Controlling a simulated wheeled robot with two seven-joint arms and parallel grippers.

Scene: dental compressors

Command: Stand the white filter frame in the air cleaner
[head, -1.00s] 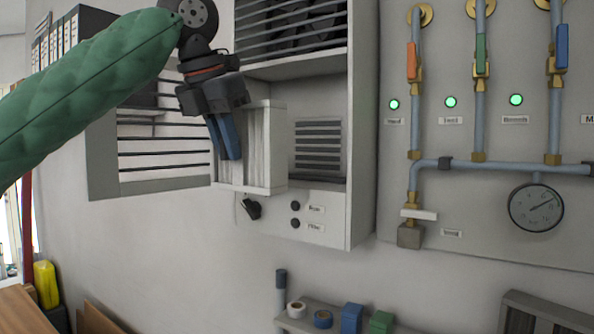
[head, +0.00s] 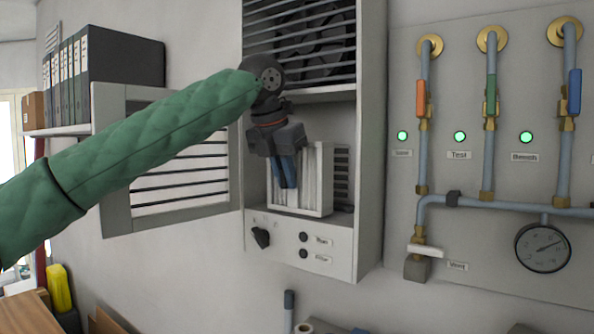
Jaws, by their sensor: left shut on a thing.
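The white filter frame (head: 312,182), with pleated material inside, is upright in the open lower bay of the air cleaner (head: 369,150) on the wall. My left gripper (head: 288,180) points down with its blue fingers shut on the frame's near left part. The frame's lower edge is close to the bay floor; I cannot tell whether it touches. Part of the slatted grille (head: 342,175) at the back of the bay shows to the right of the frame. My right gripper is not in view.
The air cleaner's slatted door (head: 115,205) hangs open on the left. A knob (head: 261,238) and two buttons are below the bay. Pipes with valves and a gauge (head: 543,248) are on the right. Binders (head: 75,70) stand on a shelf at upper left.

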